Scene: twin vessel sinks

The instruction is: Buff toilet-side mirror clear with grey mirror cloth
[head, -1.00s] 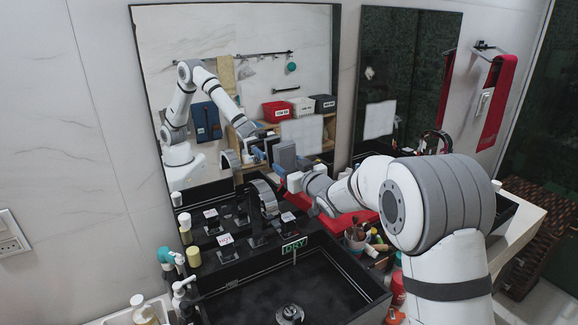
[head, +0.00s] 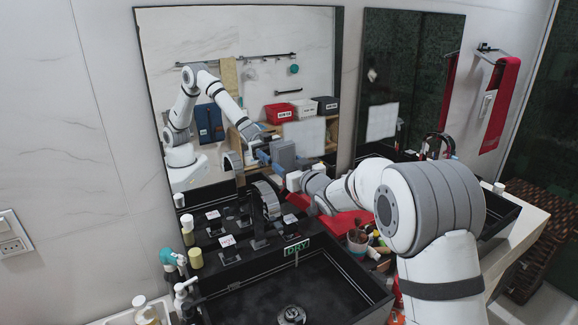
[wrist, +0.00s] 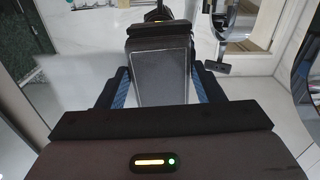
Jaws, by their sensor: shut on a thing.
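A wide mirror (head: 230,60) hangs on the left. A narrower, darker mirror (head: 425,50) hangs to its right. Each shows a pale, hazy square patch: one on the left mirror (head: 304,137), one on the right mirror (head: 382,121). My gripper (wrist: 160,92) is shut on a grey block-like pad, the grey mirror cloth (wrist: 160,78), between its blue-lined fingers. In the head view the cloth (head: 284,154) is in front of the lower left mirror, just left of and below its patch. I cannot tell whether it touches the glass. My arm hides part of the right mirror's lower area.
A black sink (head: 300,285) with a tall curved faucet (head: 267,200) stands below the left mirror. Bottles (head: 186,295) stand at left, and a cup of brushes (head: 357,240) is beside my arm. A red towel (head: 498,100) hangs at right.

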